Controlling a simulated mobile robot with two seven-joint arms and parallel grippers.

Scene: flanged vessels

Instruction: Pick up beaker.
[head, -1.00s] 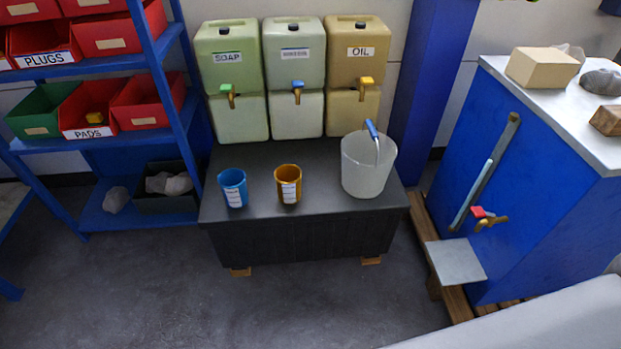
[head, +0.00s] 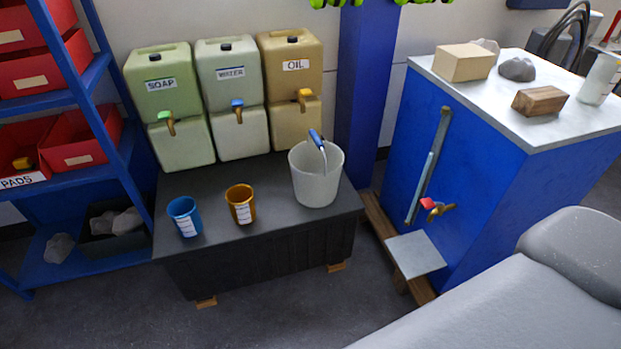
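Two small beaker-like cups with white labels stand upright on the dark bench (head: 270,253). The blue cup (head: 185,216) is on the left, and the amber cup (head: 240,204) is to its right, apart from it. I cannot tell which one the task calls the beaker. A larger translucent white bucket (head: 315,181) stands to their right, with a blue-handled utensil (head: 317,140) leaning in it. Neither of my grippers is in view.
Stacked containers labelled SOAP (head: 158,85), WATER (head: 230,84) and OIL (head: 291,78) stand behind the cups. A blue shelf rack (head: 110,131) is at left. A blue cabinet (head: 480,170) with a tap is at right.

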